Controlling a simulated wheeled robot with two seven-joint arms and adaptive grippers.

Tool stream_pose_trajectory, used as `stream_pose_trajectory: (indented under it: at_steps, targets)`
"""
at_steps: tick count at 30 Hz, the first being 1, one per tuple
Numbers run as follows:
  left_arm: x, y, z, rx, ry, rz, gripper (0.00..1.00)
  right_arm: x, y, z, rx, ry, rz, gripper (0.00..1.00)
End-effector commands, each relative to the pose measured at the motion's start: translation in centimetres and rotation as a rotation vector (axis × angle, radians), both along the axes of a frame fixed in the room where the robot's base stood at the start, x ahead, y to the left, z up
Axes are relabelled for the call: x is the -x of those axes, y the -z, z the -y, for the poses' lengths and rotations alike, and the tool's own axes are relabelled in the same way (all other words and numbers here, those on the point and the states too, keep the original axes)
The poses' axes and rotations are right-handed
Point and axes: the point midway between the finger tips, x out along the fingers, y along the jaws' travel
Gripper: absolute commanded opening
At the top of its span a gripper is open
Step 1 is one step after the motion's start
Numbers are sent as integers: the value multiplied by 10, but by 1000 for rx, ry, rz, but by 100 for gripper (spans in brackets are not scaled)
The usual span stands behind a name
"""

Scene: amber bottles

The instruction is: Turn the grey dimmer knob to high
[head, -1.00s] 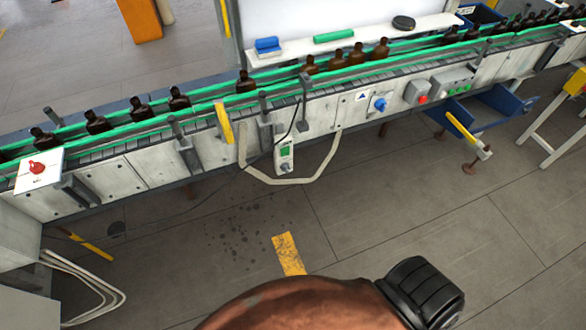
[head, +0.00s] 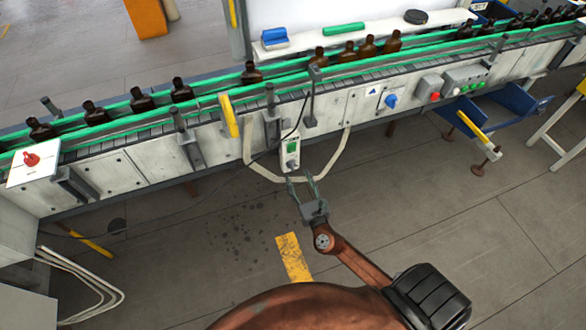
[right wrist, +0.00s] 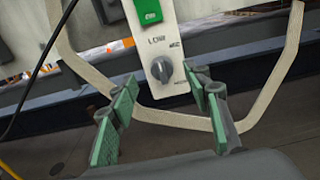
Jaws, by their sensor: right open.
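The grey dimmer knob (right wrist: 162,70) sits on a narrow white control box (right wrist: 155,45) in the right wrist view, below a green panel. My right gripper (head: 299,182) is open and empty just below the box. In the right wrist view its fingers (right wrist: 160,92) stand either side below the knob, apparently apart from it. My left gripper is out of view.
A beige tube (head: 335,158) loops around the box, and a dark cable hangs near it. A yellow bracket (head: 229,116) is at the left, a blue knob (head: 391,101) at the right. Amber bottles (head: 182,92) stand on the conveyor. The floor in front is mostly clear.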

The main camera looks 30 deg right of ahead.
Motion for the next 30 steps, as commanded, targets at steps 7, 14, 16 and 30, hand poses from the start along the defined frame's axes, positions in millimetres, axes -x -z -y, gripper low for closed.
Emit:
stream_pose_trajectory:
  at_steps: [7,14,16,30]
  targets:
    - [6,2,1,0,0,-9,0,-38,0,10,-3,2,1,44]
    - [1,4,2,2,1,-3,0,-53,1,13,-5,1,0,44]
    - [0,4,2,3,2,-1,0,-54,1,13,-5,1,-1,44]
    - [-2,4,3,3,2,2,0,-53,1,13,-5,1,-1,24]
